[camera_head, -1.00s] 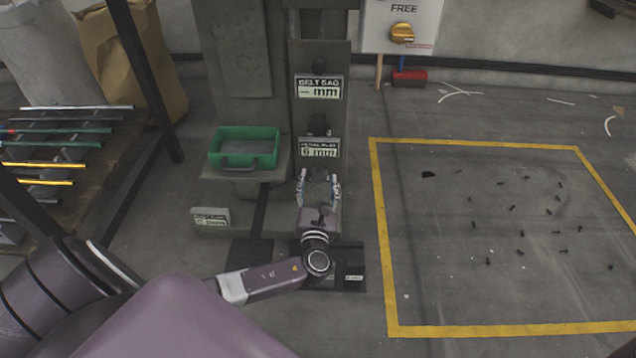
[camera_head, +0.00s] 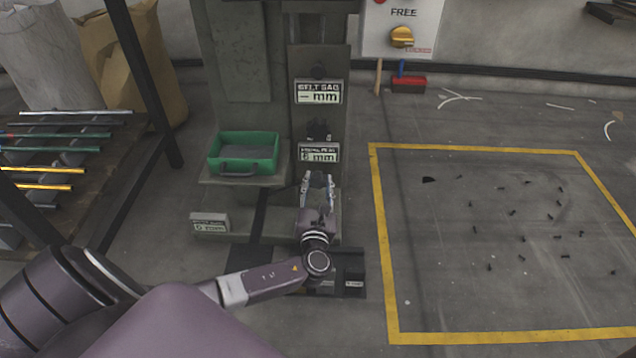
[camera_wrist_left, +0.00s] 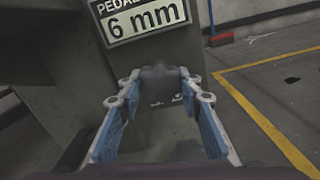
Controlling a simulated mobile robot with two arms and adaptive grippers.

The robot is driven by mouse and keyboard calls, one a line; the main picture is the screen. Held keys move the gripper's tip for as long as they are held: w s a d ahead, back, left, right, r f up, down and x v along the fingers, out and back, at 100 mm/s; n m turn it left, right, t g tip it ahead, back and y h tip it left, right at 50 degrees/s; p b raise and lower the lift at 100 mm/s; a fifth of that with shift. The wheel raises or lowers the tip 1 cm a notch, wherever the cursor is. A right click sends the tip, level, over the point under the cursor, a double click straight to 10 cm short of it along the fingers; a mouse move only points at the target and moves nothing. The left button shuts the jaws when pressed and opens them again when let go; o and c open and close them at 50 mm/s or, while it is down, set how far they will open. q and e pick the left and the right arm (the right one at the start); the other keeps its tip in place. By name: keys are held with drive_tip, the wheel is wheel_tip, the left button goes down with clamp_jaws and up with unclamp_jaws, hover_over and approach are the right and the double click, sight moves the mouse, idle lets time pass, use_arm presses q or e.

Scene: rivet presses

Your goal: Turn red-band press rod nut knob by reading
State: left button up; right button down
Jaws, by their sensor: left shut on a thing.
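The press (camera_head: 268,95) stands upright at the centre. A display headed PEDAL PLAY (camera_head: 319,152) reads 6 mm; in the left wrist view the 6 mm display (camera_wrist_left: 146,20) is cut off at the top. My left gripper (camera_head: 317,180) is just below that display, with its fingers shut on the dark nut knob (camera_wrist_left: 160,80). The fingers largely hide this knob in the head view. A BELT SAG display (camera_head: 319,91) shows a dash and mm. I see no red band. My right gripper is out of view.
A green bin (camera_head: 244,153) sits on the press shelf, left of my gripper. A low plate (camera_head: 209,224) stands at the base. A rack of rods (camera_head: 55,150) is far left. A yellow-outlined floor area (camera_head: 388,260) with small dark bits lies right. A switch box (camera_head: 402,22) hangs at back.

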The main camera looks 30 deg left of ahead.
use_arm(q)
drive_tip(key=shift+n, duration=0.3)
drive_tip(key=n, duration=0.2)
drive_tip(key=shift+n, duration=0.4)
drive_tip(key=n, duration=0.3)
drive_tip(key=shift+f+n+b, duration=0.1)
drive_tip(key=shift+n+b, duration=0.2)
drive_tip(key=shift+b, duration=0.1)
drive_tip(key=n+b, duration=0.1)
drive_tip(key=n, duration=0.3)
drive_tip(key=shift+n+b, duration=0.3)
drive_tip(key=shift+b, duration=0.05)
drive_tip(key=shift+n+b, duration=0.85)
drive_tip(key=shift+n, duration=0.95)
drive_tip(key=o, duration=1.2)
drive_tip(key=shift+c, duration=0.2)
